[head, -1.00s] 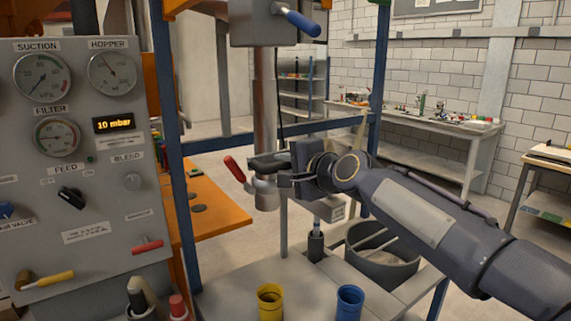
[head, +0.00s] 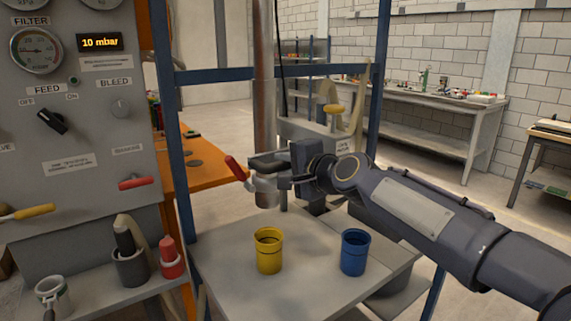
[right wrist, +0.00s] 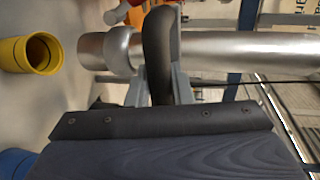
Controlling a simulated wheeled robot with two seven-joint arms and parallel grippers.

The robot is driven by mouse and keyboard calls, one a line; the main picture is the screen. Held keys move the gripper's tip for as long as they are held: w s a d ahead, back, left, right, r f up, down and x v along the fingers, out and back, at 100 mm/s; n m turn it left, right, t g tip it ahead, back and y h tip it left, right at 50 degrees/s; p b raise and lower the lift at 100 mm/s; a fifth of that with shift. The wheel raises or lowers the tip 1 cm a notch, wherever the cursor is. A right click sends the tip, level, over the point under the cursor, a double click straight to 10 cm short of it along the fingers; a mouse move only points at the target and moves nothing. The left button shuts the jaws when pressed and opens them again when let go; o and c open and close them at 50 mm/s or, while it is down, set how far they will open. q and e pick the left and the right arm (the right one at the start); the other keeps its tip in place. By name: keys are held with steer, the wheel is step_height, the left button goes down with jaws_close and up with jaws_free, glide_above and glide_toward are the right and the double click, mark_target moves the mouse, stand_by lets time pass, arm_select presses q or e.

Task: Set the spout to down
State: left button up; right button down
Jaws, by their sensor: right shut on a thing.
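The spout (head: 264,120) is a vertical metal pipe with a wider silver end (head: 267,198). A black curved grip (head: 268,161) and a red lever (head: 236,168) sit near that end. My right gripper (head: 284,181) is shut on the black grip, beside the pipe. In the right wrist view the black grip (right wrist: 158,45) passes between the two fingers of my right gripper (right wrist: 158,88), with the silver pipe (right wrist: 235,52) close behind. The spout end hangs above the bench, just above the yellow cup in the head view. My left gripper is not in view.
A yellow cup (head: 269,252) and a blue cup (head: 355,253) stand on the grey bench (head: 310,275). The control panel (head: 80,180) is at the left, with a shelf of tools below it. Blue posts (head: 167,110) frame the bench.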

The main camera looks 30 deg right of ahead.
steer(key=c, duration=1.3)
jaws_free()
steer(key=shift+c, duration=0.2)
steer(key=v, duration=0.8)
steer(key=s+a+f+n+g+y+p, duration=0.1)
steer(key=s+a+f+n+g+p, duration=0.4)
steer(key=s, duration=0.5)
steer(key=s+a+f+n+g+y+p, duration=0.1)
steer(key=s+a+f+n+g+p, duration=0.4)
steer(key=s+f+n, duration=0.5)
steer(key=shift+s+a+f+y+p, duration=0.4)
steer(key=shift+s+a+f+p, duration=0.25)
steer(key=shift+a, duration=0.5)
